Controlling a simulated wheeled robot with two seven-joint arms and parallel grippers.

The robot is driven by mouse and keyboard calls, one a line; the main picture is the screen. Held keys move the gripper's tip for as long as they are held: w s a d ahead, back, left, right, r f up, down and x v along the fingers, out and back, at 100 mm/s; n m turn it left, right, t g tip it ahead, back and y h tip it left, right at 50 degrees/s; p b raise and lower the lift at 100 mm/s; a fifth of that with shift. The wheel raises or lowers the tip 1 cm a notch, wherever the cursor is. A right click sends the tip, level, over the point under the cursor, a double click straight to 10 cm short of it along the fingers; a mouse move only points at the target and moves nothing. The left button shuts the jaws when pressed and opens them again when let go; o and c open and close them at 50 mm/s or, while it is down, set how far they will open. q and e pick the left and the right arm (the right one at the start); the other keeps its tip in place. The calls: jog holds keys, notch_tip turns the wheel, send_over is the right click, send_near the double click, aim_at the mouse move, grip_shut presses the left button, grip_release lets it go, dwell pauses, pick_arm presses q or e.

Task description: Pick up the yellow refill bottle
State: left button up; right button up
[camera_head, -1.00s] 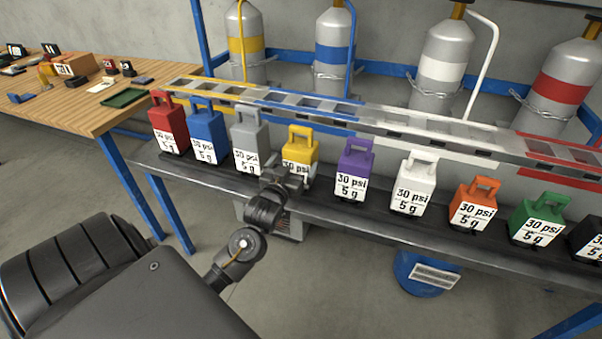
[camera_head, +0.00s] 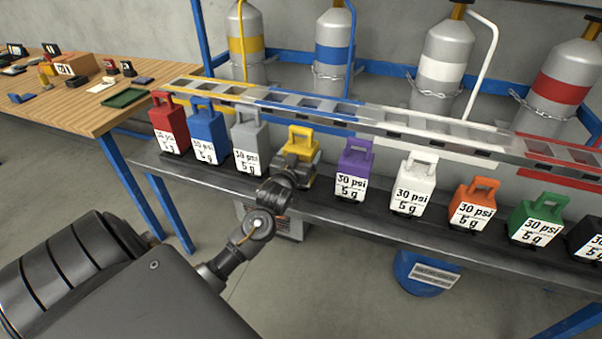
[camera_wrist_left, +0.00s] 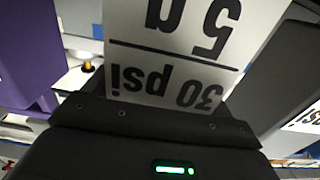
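The yellow refill bottle (camera_head: 302,140) stands upright on the dark shelf, between the grey and purple bottles. Its handle and upper part show above my left gripper (camera_head: 297,172), which covers its front label in the head view. In the left wrist view the bottle's white label (camera_wrist_left: 165,70) is upside down and very close to the gripper's dark body. The fingers seem to be at the bottle's sides, but the wrist view does not show their tips, and I cannot tell whether they touch it. My right gripper is not in view.
The grey bottle (camera_head: 247,145) and purple bottle (camera_head: 354,172) stand close on either side. Several other coloured bottles line the shelf (camera_head: 330,212). A slotted rail (camera_head: 395,124) runs behind them, with gas cylinders beyond. A wooden table (camera_head: 70,118) is at the left.

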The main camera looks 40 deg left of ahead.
pick_arm(q)
jog(key=c, duration=1.4)
jog(key=shift+r, duration=0.1)
jog(key=shift+c, duration=0.8)
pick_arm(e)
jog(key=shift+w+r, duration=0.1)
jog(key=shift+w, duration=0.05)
